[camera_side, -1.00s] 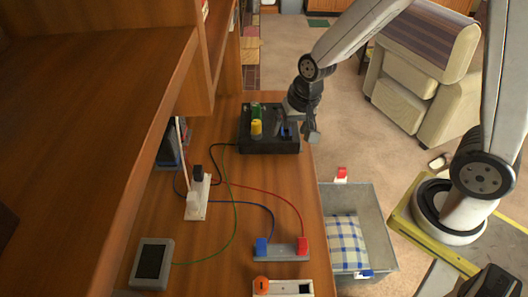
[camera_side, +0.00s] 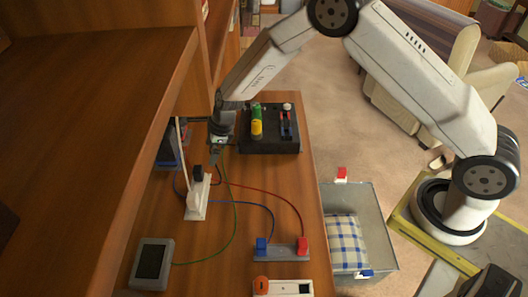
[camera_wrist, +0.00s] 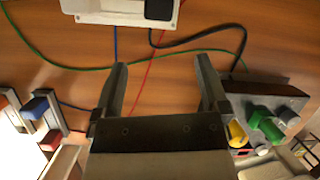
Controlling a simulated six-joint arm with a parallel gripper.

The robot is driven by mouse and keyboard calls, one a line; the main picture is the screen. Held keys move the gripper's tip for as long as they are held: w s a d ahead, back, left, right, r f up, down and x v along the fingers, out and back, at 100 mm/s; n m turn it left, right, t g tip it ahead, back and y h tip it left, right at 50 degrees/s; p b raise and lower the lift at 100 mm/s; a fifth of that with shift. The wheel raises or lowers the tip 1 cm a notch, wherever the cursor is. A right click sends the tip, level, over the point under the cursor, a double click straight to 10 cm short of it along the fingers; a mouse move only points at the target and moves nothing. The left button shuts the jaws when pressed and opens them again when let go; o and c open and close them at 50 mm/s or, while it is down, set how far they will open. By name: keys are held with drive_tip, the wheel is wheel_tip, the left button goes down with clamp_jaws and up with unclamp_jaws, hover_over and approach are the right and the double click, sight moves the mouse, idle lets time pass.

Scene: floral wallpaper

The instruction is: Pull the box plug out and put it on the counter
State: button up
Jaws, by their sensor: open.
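A black plug (camera_side: 197,171) sits at the far end of the white power strip (camera_side: 196,210) on the wooden counter (camera_side: 180,245). A black cable runs from the plug to the black control box (camera_side: 262,146). In the wrist view the plug (camera_wrist: 158,10) is at the top edge, on the white strip (camera_wrist: 125,17), with the cable curving right to the box (camera_wrist: 255,100). My gripper (camera_side: 214,158) is open and empty, above the counter between box and strip. In the wrist view its fingers (camera_wrist: 160,66) are spread, with the plug ahead and apart from them.
A grey block with blue and red ends (camera_side: 280,251) and a grey screen device (camera_side: 152,262) lie nearer. Red, blue and green wires cross the counter. A metal bin (camera_side: 385,240) with a checked cloth stands off the right edge. Shelving (camera_side: 150,120) rises on the left.

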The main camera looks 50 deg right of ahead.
sight(199, 168)
drive_tip(key=shift+w+a+f+m, duration=0.45)
drive_tip(key=shift+a+f+m, duration=0.05)
drive_tip(key=shift+f+m, duration=0.2)
drive_tip(key=shift+w+a+f+m, duration=0.45)
drive_tip(key=shift+f+m, duration=0.15)
drive_tip(key=shift+m, duration=0.1)
drive_tip(key=shift+f, duration=0.1)
drive_tip(key=shift+x, duration=3.75)
drive_tip(key=shift+a, duration=0.1)
clamp_jaws()
drive_tip(key=shift+r, duration=0.3)
